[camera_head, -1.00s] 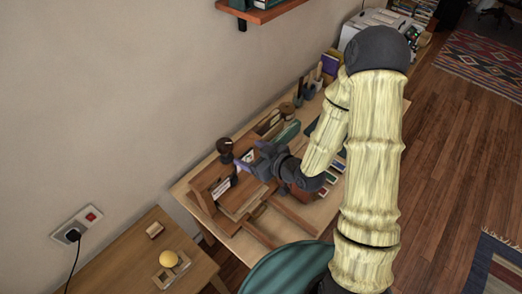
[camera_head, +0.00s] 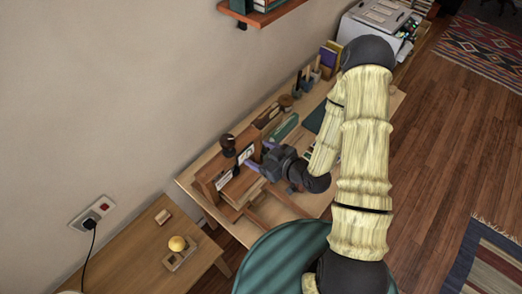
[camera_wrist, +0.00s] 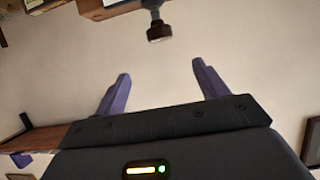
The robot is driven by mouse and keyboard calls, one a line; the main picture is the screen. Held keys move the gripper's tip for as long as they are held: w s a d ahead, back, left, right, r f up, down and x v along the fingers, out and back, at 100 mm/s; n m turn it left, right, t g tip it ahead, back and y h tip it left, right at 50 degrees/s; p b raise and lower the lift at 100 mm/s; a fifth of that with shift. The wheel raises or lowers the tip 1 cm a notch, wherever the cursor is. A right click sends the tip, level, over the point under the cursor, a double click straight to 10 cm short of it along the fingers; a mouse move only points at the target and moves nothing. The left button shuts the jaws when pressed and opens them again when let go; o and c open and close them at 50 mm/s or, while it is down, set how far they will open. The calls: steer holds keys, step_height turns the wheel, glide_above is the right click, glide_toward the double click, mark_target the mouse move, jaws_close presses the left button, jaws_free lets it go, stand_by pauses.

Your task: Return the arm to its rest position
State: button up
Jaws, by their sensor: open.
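My arm reaches from the lower right of the head view over the desk (camera_head: 296,206). My gripper (camera_head: 247,156) is at its end, above the desk near a wooden organiser (camera_head: 208,178). In the wrist view my gripper (camera_wrist: 160,88) shows two purple fingers spread wide apart, with nothing between them. A dark round-headed stamp (camera_head: 227,142) stands just beyond the fingers in the head view. It seems to be the dark knob-ended thing (camera_wrist: 158,30) at the top of the wrist view, apart from the fingers.
A low wooden side table (camera_head: 130,262) with a yellow ball (camera_head: 177,243) stands at the lower left. A wall shelf (camera_head: 268,14) is at the top. A printer (camera_head: 378,28) stands at the far end. A teal round seat (camera_head: 270,262) is below my arm.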

stand_by(0.5)
steer(key=d+f+m+g+h+b, duration=0.2)
steer(key=d+m+g+h+b, duration=0.1)
steer(key=d+h+b, duration=0.65)
steer(key=s+d+r+m+g+b, duration=0.3)
steer(key=s+m, duration=0.3)
steer(key=s, duration=0.3)
steer(key=shift+d+r+m+g+h+b, duration=0.35)
steer(key=shift+d+r+b, duration=0.2)
steer(key=shift+d+r, duration=0.3)
